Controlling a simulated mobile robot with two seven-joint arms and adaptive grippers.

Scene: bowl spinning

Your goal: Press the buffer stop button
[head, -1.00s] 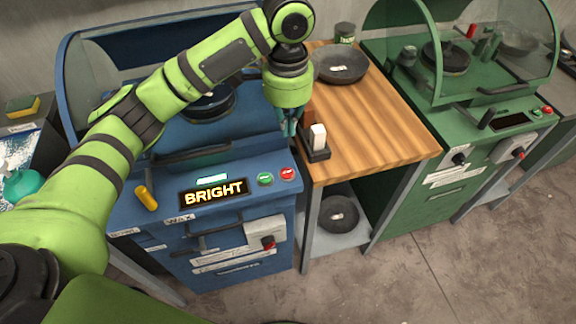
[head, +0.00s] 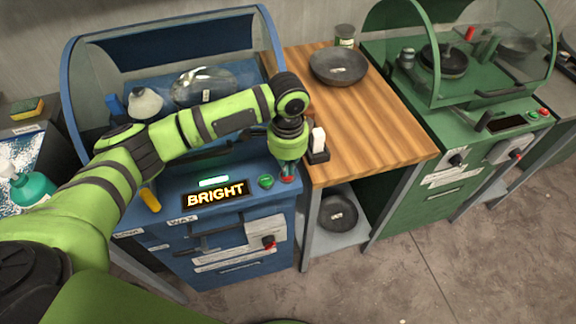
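The blue machine (head: 235,237) has a lit display (head: 215,193) reading BRIGHT. A green button (head: 266,182) sits to the right of the display. The red stop button (head: 288,180) is at the right end of the panel, mostly covered by my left gripper (head: 286,173). The gripper points down at the button, at or just above it; I cannot tell whether they touch. Its fingers are small and largely hidden, so their opening is unclear. A shiny bowl (head: 203,84) shows inside the machine's hood. My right gripper is out of view.
A wooden counter (head: 375,125) to the right bears a dark bowl (head: 338,67), a can (head: 345,36) and a small black holder with a white block (head: 318,145). A green machine (head: 455,170) stands further right. A yellow handle (head: 150,200) is left of the display.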

